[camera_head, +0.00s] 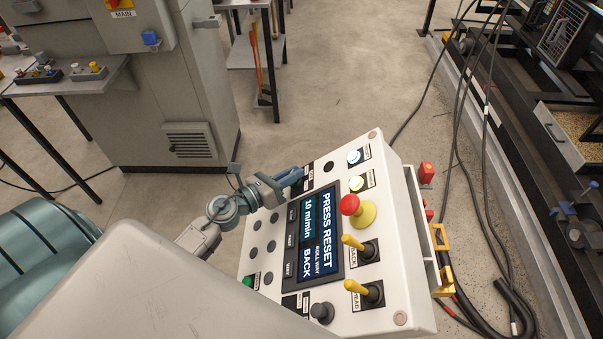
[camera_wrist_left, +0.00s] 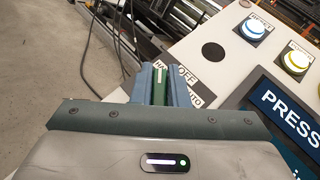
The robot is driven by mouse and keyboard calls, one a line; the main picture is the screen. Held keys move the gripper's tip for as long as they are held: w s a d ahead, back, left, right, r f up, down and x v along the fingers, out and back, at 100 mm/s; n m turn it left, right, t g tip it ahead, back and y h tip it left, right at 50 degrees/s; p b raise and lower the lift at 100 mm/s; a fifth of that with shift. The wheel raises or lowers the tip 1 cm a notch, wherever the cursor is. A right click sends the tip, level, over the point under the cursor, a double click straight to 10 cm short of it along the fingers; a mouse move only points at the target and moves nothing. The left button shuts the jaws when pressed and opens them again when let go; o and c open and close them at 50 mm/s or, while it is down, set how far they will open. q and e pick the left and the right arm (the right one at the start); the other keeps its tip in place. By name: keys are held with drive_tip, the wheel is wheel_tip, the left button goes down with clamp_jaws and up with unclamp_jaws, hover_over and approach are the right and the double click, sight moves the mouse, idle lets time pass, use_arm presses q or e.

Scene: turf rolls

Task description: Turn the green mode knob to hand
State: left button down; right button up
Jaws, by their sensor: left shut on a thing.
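The white control panel (camera_head: 385,185) stands tilted in front of me in the head view. My left gripper (camera_head: 297,180) is at the panel's upper left edge. In the left wrist view, its blue-grey fingers (camera_wrist_left: 160,86) are shut on the green mode knob (camera_wrist_left: 158,78), one on each side of its grip. The OFF label (camera_wrist_left: 187,75) and the partly covered AUTO label (camera_wrist_left: 204,97) lie right of the knob. My right gripper is not in view.
The display (camera_head: 313,230) reads PRESS RESET. A red mushroom button (camera_head: 349,204), lit white (camera_head: 354,157) and yellow (camera_head: 357,183) buttons and two yellow levers (camera_head: 353,242) (camera_head: 356,287) stand on the panel. A grey cabinet (camera_head: 185,90) stands behind at the left, with open floor between.

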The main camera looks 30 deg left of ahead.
use_arm(q)
drive_tip(key=shift+d, duration=0.1)
drive_tip(key=c, duration=1.4)
unclamp_jaws()
drive_tip(key=shift+s, duration=0.1)
drive_tip(key=shift+c, duration=0.2)
drive_tip(key=shift+r, duration=0.1)
drive_tip(key=shift+s, duration=0.1)
drive_tip(key=shift+s+a, duration=0.2)
drive_tip(key=shift+s, duration=0.05)
drive_tip(key=shift+m, duration=0.3)
drive_tip(key=b+v, duration=0.3)
drive_tip(key=v, duration=0.2)
drive_tip(key=shift+s+d, duration=0.15)
drive_tip(key=shift+s, duration=0.05)
drive_tip(key=shift+s+r+b, duration=0.4)
drive_tip(key=shift+s+b, duration=0.5)
drive_tip(key=shift+b, duration=0.35)
drive_tip(key=shift+s+d+r+b, duration=0.1)
drive_tip(key=shift+s+b, duration=0.15)
drive_tip(key=shift+b, duration=0.35)
drive_tip(key=shift+s+b, duration=0.3)
drive_tip(key=shift+b, duration=0.05)
